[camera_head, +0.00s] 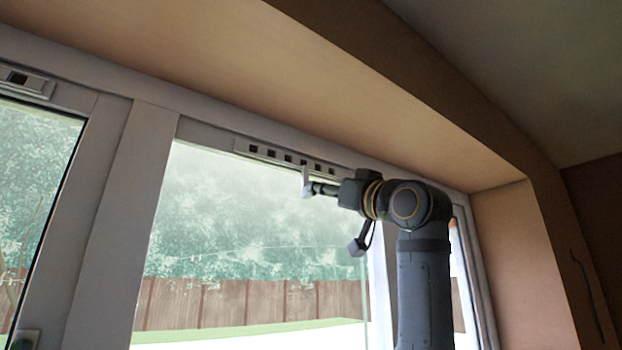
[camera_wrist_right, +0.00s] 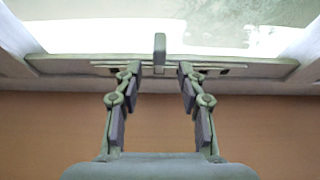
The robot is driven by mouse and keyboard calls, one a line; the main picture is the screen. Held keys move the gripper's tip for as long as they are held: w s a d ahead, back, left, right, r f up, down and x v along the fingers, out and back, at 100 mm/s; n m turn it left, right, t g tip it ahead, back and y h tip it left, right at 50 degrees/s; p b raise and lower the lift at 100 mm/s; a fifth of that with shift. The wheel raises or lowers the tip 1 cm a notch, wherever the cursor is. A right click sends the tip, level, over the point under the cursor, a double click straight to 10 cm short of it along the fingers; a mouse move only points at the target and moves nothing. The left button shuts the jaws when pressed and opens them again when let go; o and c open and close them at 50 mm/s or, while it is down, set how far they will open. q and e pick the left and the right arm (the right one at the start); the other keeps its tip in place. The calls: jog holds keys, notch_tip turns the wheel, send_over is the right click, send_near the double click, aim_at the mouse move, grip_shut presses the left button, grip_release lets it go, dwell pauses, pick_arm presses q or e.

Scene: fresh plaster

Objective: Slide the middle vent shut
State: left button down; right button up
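The middle vent (camera_head: 243,146) is a pale strip along the top of the middle window pane, with several dark slots showing. In the right wrist view the vent (camera_wrist_right: 70,67) runs across the picture. Its grey upright tab (camera_wrist_right: 160,50) stands near the middle of the strip. My right gripper (camera_wrist_right: 156,72) is open, with one finger on each side of the tab and a gap to both. In the head view the right gripper (camera_head: 314,187) is at the vent's right part, where the wrist hides some of the frame. My left gripper is out of view.
Another vent (camera_head: 28,82) sits on the left window frame at the picture's edge. A window handle (camera_head: 24,340) shows at lower left. The brown reveal (camera_head: 300,90) overhangs close above the vents, and a side wall (camera_head: 522,260) stands to the right.

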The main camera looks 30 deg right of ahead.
aim_at(310, 197)
jog(key=x, duration=0.2)
jog(key=p+x, duration=0.1)
jog(key=x, duration=0.1)
jog(key=p+x, duration=0.1)
jog(key=x, duration=0.1)
jog(key=shift+w+f, duration=0.15)
jog(key=shift+f, duration=0.15)
jog(key=shift+w+p, duration=0.1)
jog(key=shift+p, duration=0.3)
jog(key=shift+s+r, duration=0.1)
jog(key=shift+s, duration=0.2)
jog(key=shift+c, duration=0.4)
jog(key=shift+w, duration=0.15)
jog(key=shift+c, duration=1.4)
jog(key=shift+w, duration=0.1)
jog(key=c, duration=0.4)
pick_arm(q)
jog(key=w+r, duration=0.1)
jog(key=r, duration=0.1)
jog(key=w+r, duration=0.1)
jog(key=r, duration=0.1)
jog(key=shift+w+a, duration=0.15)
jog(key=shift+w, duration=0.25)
pick_arm(e)
grip_shut()
